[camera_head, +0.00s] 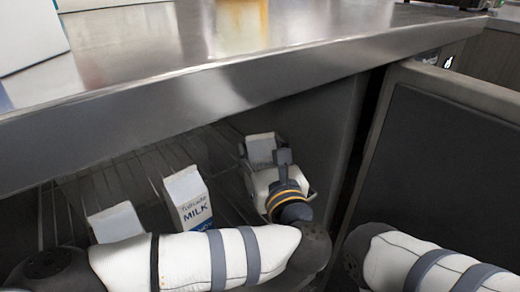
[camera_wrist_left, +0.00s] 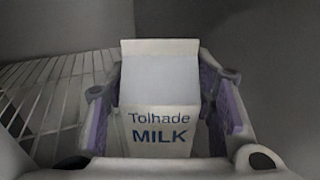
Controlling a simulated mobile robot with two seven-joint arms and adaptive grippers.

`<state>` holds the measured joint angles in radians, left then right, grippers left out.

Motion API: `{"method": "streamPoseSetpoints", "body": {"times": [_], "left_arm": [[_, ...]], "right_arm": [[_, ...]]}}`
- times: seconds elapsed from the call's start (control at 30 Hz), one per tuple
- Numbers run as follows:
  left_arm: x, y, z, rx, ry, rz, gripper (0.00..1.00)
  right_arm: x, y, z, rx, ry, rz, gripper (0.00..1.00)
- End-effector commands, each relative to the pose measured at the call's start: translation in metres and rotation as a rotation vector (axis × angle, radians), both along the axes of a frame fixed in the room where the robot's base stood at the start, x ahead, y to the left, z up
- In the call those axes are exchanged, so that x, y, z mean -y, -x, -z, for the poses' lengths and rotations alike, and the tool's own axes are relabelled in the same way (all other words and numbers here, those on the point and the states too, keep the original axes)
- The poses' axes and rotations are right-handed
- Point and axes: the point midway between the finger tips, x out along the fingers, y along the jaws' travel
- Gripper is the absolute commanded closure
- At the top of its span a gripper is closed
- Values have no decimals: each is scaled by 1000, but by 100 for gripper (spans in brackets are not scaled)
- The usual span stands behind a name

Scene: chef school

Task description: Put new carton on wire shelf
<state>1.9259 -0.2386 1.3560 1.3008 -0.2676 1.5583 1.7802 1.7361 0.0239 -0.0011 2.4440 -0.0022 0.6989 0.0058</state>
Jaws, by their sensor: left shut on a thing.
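My left gripper (camera_wrist_left: 160,110) is shut on a white milk carton (camera_wrist_left: 158,95), with a finger on each side of it. The carton is upright and its "Tolhade MILK" label faces the wrist camera. In the head view the same carton's top (camera_head: 261,146) shows beyond my left gripper (camera_head: 278,178), inside the cabinet at its right side. The wire shelf (camera_head: 140,170) lies under the counter and also shows in the left wrist view (camera_wrist_left: 50,90). Whether the held carton's base touches the shelf is hidden. My right gripper is out of view.
A second milk carton (camera_head: 187,198) and a white carton top (camera_head: 116,222) stand left of my gripper, partly hidden by my arm. The steel counter (camera_head: 240,90) overhangs the cabinet. An open door (camera_head: 450,160) stands at the right. The cabinet's right wall is close to my gripper.

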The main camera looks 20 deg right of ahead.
Motion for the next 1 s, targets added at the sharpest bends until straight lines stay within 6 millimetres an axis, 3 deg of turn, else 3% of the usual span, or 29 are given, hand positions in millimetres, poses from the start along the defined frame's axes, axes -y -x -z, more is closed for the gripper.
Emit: {"method": "streamPoseSetpoints", "body": {"times": [0.03,0.1,0.13,0.47,0.57,0.8,1.0], "left_arm": [[0,0,3,-1,0,0,48],[0,0,2,-1,0,0,32],[0,0,1,-1,0,0,30],[0,0,-5,1,0,0,30],[0,19,-4,-2,1,5,30],[-3,85,-4,-2,0,4,30],[-5,116,-2,-1,0,1,30]], "right_arm": [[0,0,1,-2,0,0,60],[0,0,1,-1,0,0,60],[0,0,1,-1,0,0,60],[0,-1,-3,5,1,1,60],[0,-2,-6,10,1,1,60],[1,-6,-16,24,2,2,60],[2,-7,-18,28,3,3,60]]}}
